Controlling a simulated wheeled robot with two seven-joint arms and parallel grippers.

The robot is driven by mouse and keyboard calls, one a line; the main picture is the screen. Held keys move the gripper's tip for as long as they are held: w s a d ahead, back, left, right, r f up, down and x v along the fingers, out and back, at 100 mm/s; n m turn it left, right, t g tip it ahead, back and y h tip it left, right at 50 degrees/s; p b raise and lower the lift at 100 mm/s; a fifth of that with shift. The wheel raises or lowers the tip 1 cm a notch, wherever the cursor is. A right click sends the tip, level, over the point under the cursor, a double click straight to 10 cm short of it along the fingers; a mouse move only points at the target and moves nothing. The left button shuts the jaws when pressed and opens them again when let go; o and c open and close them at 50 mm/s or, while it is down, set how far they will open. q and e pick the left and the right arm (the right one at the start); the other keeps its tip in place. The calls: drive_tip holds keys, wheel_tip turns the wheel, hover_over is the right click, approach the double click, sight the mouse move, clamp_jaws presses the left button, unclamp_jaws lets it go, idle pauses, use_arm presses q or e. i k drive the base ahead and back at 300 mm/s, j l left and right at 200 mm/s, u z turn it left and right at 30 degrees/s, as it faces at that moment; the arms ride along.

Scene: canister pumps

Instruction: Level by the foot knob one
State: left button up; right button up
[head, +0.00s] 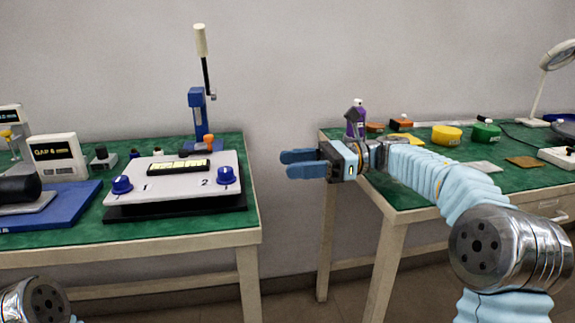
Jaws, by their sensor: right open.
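A white levelling plate (178,195) on a dark base (178,208) sits on the left table. A blue knob (122,184) stands at its front left corner, beside a printed mark that looks like 1. A second blue knob (226,175) stands at the right beside the number 2. A yellowish level vial (178,167) lies along the plate's back. My right gripper (302,164) is open and empty, pointing left over the gap between the tables, right of the plate and apart from it. Of my left arm only a joint shows at the bottom left; its gripper is out of frame.
A blue lever press (199,112) stands behind the plate. A gauge box (58,157) and a blue tray (60,208) are at the left. The right table (420,185) holds a purple bottle (355,118), a yellow tub (447,135) and a green tub (486,134).

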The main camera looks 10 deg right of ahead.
sight(121, 184)
drive_tip(key=k, duration=1)
